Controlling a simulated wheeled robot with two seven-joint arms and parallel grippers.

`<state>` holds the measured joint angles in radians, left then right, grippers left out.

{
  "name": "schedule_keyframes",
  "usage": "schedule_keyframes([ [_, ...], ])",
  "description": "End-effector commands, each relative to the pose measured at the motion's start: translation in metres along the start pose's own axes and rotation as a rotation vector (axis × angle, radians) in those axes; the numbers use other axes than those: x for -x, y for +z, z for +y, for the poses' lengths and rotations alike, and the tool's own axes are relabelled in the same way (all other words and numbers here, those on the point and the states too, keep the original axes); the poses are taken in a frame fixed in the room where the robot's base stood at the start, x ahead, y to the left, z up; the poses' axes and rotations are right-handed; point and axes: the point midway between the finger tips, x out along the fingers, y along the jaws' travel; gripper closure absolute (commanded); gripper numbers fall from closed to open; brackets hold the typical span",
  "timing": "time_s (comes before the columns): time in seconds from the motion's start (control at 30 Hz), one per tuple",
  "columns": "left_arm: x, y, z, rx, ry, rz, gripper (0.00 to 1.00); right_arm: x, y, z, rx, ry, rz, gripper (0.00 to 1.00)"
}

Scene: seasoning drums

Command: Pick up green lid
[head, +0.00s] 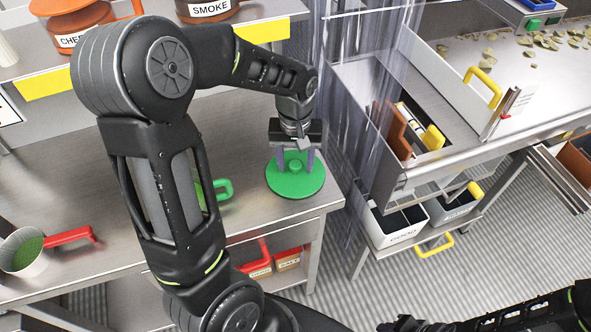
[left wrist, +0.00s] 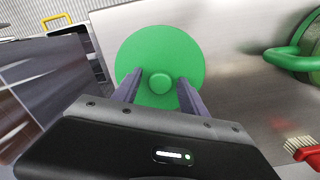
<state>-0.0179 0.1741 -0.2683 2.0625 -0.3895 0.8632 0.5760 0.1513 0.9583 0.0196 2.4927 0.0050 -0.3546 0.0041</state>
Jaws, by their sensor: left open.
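The green lid (head: 310,184) is a round disc with a small knob in its middle. It lies flat near the right end of the steel table. My left gripper (head: 295,160) is over it, pointing down, with one finger on each side of the knob. In the left wrist view the lid (left wrist: 160,50) shows whole behind the fingers, and the knob lies between the fingertips of my left gripper (left wrist: 160,78). The fingers are apart, with gaps to the knob. Whether the fingertips touch the lid's top is unclear. My right gripper cannot be made out; only dark arm parts show at lower right.
A green-handled container (head: 221,189) stands left of the lid, partly behind my arm. A clear strip curtain (head: 352,100) hangs right of the table. Bare steel surrounds the lid.

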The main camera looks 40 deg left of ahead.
Motion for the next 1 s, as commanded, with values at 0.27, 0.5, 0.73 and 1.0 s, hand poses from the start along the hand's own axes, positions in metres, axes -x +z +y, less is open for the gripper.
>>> schedule_keyframes([
  [0.27, 0.0001, -0.0002, 0.0001, 0.000, 0.000, 0.001, 0.49, -0.0003, 0.0001, 0.0001, 0.000, 0.000, 0.000, 0.64],
  [0.5, 0.0003, -0.0003, 0.0002, -0.001, 0.000, 0.001, 0.49, -0.0003, 0.0001, 0.0001, 0.000, 0.000, 0.000, 0.64],
  [0.73, 0.0004, -0.0003, 0.0002, -0.001, 0.000, 0.001, 0.66, -0.0002, 0.0001, 0.0000, 0.000, 0.000, 0.000, 0.64],
  [1.0, 0.0004, -0.0003, 0.0002, -0.001, 0.000, 0.001, 0.88, -0.0002, 0.0001, 0.0000, 0.000, 0.000, 0.000, 0.64],
])
